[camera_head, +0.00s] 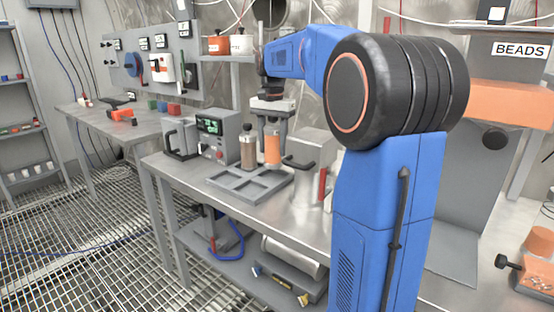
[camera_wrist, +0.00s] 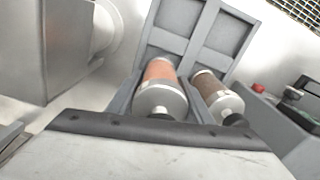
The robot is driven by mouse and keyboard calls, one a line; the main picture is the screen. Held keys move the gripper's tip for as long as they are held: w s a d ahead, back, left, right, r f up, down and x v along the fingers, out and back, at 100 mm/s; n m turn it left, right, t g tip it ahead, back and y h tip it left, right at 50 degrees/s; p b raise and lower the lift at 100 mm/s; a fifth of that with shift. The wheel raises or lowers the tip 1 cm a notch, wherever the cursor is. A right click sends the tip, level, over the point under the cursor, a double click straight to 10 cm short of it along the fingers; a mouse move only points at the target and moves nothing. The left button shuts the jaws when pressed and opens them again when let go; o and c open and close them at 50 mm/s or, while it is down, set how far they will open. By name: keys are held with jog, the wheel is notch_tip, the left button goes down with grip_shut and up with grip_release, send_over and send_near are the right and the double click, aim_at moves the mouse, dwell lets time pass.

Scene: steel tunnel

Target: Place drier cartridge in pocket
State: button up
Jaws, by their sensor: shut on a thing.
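My gripper (camera_head: 272,138) points down over the bench and is shut on an orange drier cartridge (camera_head: 272,151). The cartridge hangs upright between the fingers, over the back part of a grey pocket tray (camera_head: 234,192). In the wrist view the orange cartridge (camera_wrist: 161,88) has a silver end cap and dark tip, with a finger on each side. A brown cartridge (camera_head: 248,152) stands upright in the tray just left of it; it also shows in the wrist view (camera_wrist: 214,94). The front pockets look empty. I cannot tell whether the orange cartridge's lower end touches the tray.
A grey instrument with a green display (camera_head: 211,128) stands left of the tray. A metal housing with a dark handle (camera_head: 310,150) stands close on the right, with a red cylinder (camera_head: 323,184) at its front. A BEADS hopper (camera_head: 512,95) is at far right.

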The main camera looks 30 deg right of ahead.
aim_at(273, 121)
jog(key=shift+d+f, duration=0.2)
jog(key=shift+f, duration=2)
jog(key=shift+f, duration=0.15)
jog(key=o, duration=1.3)
notch_tip(273, 121, up, 12)
jog(key=shift+r, duration=0.15)
